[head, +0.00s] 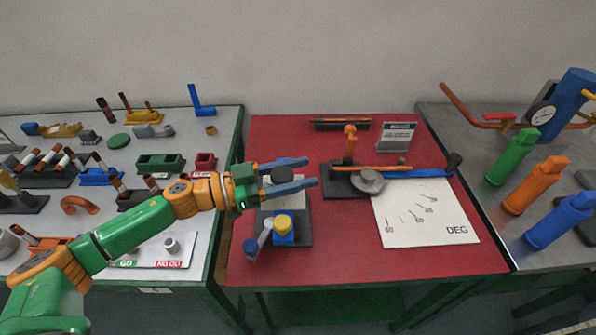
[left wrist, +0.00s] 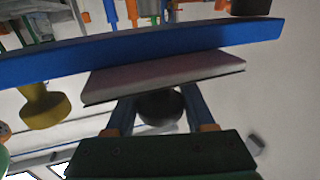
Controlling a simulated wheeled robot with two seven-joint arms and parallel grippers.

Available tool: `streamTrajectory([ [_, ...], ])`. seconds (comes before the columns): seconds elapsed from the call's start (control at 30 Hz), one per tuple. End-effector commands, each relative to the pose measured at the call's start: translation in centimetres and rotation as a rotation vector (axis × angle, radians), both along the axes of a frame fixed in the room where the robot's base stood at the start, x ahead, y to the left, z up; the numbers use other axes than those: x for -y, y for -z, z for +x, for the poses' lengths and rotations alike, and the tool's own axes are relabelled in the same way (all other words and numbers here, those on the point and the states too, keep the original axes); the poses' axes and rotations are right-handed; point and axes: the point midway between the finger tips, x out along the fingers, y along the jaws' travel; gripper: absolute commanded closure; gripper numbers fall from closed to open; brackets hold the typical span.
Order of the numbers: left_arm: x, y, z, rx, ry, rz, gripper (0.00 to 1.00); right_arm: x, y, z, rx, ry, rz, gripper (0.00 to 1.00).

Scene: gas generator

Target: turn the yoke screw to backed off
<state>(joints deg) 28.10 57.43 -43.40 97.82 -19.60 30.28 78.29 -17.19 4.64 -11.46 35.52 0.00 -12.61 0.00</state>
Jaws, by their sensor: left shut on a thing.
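My left gripper (head: 302,174) reaches in from the left over a dark-based fixture (head: 301,236) on the red mat. Its blue fingers stand a little apart. In the left wrist view a dark round knob (left wrist: 160,106) sits between the fingers, and the gripper is shut on it. I take this knob for the yoke screw's head, but the screw's shaft and angle are hidden. A yellow knob (head: 283,223) on a blue block and a grey-blue lever (head: 258,239) stand at the fixture's near end. My right gripper is not in view.
On the mat (head: 350,265), right of the fixture, are a white DEG card (head: 425,228) and a device with an orange post (head: 350,140). Green, orange and blue bottles (head: 536,185) stand on the right table. Many small parts crowd the left table. The mat's near right is clear.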

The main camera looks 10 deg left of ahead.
Motion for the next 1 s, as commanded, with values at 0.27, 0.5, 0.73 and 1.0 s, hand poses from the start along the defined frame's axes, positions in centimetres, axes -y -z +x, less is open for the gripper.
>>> streamTrajectory([
  [0.27,-0.1,-0.4,0.2,-0.006,-0.102,-0.004,1.00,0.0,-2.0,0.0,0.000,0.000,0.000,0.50],
  [0.5,-0.4,-0.4,0.5,-0.006,-0.270,-0.005,1.00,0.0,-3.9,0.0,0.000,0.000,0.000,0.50],
  [0.73,-0.8,-0.3,0.9,-0.003,-0.410,-0.004,1.00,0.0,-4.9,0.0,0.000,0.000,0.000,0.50],
  [1.0,-1.1,-0.1,1.1,-0.001,-0.503,-0.002,1.00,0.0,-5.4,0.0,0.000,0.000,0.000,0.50],
])
